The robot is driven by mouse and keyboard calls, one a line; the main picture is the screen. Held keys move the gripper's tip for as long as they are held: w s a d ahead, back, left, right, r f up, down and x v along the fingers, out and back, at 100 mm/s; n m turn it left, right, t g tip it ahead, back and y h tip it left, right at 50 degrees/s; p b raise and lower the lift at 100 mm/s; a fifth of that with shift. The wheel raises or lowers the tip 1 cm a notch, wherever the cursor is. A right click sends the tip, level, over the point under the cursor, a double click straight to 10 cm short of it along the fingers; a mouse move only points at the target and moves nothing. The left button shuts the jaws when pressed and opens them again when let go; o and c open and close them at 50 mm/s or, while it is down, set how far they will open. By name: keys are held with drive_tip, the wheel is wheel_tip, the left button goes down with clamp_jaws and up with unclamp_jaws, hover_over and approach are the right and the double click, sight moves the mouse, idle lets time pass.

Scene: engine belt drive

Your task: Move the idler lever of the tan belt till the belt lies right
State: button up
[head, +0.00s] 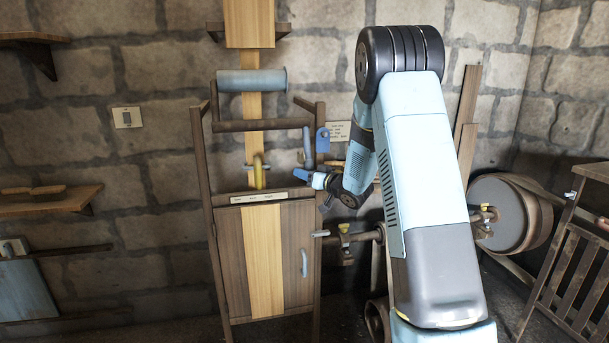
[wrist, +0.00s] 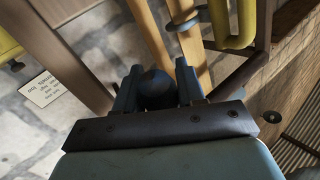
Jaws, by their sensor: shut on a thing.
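The tan belt (head: 252,130) runs down past a blue roller (head: 251,80) to the wooden cabinet. In the wrist view, tan strips (wrist: 190,45) run down behind my fingers. A blue lever (head: 308,148) stands near a blue plate at the frame's right post; I cannot tell for sure that it is the idler lever. My gripper (head: 303,186) is just above the cabinet's top edge, right of the belt. In the wrist view, my gripper (wrist: 158,76) is shut on a dark blue rounded knob (wrist: 157,90). The fingers hide the rest of that part.
A yellow hooked handle (head: 258,172) stands in front of the belt; a yellow bent bar (wrist: 235,28) shows at the wrist view's upper right. Dark frame posts (head: 206,200) flank the cabinet (head: 232,262). A large wheel (head: 505,215) stands right of my arm.

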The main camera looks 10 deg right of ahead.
drive_tip(key=shift+d, duration=0.1)
clamp_jaws()
drive_tip(key=shift+s+r+m+g+h, duration=0.15)
drive_tip(key=shift+s+r+m+g, duration=0.15)
drive_tip(key=shift+s, duration=0.25)
drive_tip(key=shift+s+r+m+g+h, duration=0.1)
drive_tip(key=shift+s+r+g, duration=0.2)
drive_tip(key=shift+s, duration=0.25)
drive_tip(key=shift+s+r+m+g+h, duration=0.2)
drive_tip(key=shift+s+g, duration=0.2)
drive_tip(key=shift+s, duration=0.15)
drive_tip(key=o, duration=1)
unclamp_jaws()
drive_tip(key=shift+s, duration=0.15)
drive_tip(key=v, duration=1.3)
drive_tip(key=shift+s+d, duration=0.25)
drive_tip(key=shift+r, duration=0.1)
